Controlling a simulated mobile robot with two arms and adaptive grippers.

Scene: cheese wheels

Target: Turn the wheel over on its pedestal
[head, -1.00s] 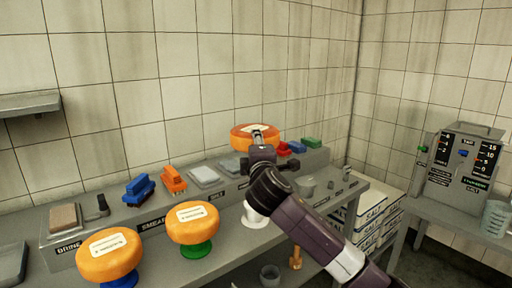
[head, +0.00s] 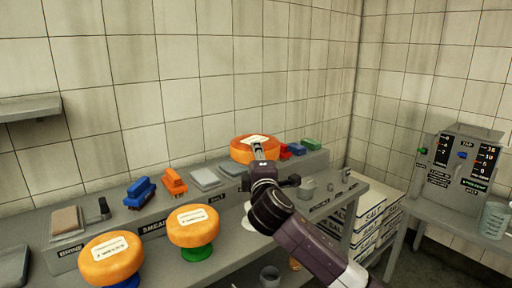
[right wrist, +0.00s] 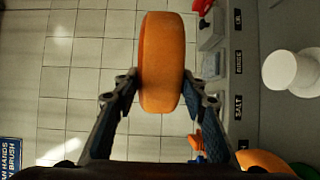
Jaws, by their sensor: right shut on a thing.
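My right gripper (head: 259,150) is shut on an orange cheese wheel (head: 243,153) and holds it in the air above the bench. One finger lies over its top face, where a white label shows. In the right wrist view the gripper (right wrist: 162,100) has a finger on each flat face of the wheel (right wrist: 162,60), seen edge-on. A bare white pedestal (right wrist: 292,72) stands on the bench, apart from the wheel; in the head view my arm partly covers it. My left gripper is out of view.
Two more labelled orange wheels sit on pedestals at the left, one on blue (head: 112,262) and one on green (head: 193,228). Brushes, such as a blue one (head: 139,192), and pads line the raised back shelf. Salt boxes (head: 372,216) stand right.

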